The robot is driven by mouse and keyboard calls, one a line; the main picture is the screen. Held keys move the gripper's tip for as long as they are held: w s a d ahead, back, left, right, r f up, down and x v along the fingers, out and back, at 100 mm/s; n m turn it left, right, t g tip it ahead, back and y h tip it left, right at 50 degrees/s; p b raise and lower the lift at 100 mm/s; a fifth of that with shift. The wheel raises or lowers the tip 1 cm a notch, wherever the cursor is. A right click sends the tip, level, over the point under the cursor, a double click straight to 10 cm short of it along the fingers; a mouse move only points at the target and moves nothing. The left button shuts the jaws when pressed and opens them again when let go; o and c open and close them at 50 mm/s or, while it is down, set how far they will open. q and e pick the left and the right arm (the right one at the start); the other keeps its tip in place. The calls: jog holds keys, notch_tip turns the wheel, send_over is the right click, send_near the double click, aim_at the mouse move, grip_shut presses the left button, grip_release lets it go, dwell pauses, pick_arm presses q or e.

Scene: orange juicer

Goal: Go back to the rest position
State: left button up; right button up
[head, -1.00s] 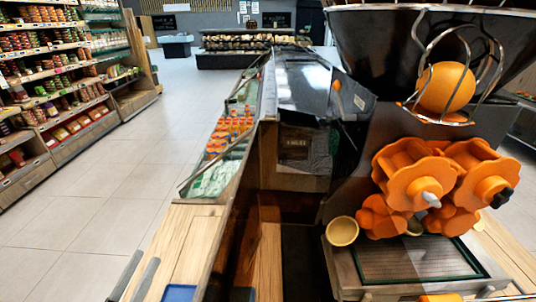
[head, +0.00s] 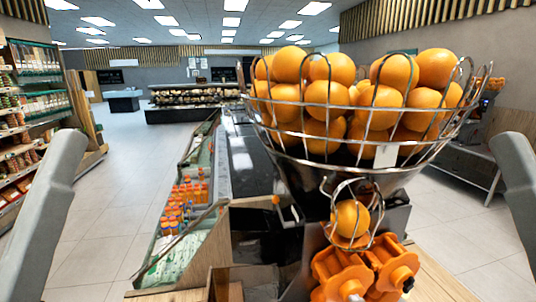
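The orange juicer stands right of centre in the head view. Its wire basket (head: 290,143) on top is heaped with several oranges (head: 395,72). A single orange (head: 350,218) sits in the small wire feeder below the basket. The orange press wheels (head: 339,273) show below that, cut off by the bottom edge. My grey arm parts rise at the far left and far right edges, well apart from the juicer. Neither gripper's fingertips show, so I cannot see whether they hold anything. The lower part of the juicer is out of view.
A wooden counter (head: 440,280) lies around the juicer's base. A chilled case with bottles (head: 185,205) stands to the left of it. Stocked shelves (head: 30,120) line the left wall. The tiled floor (head: 115,190) between them is clear.

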pick_arm(q)
notch_tip(320, 180, up, 25)
jog(key=p, duration=2.1)
pick_arm(e)
notch_tip(320, 180, up, 25)
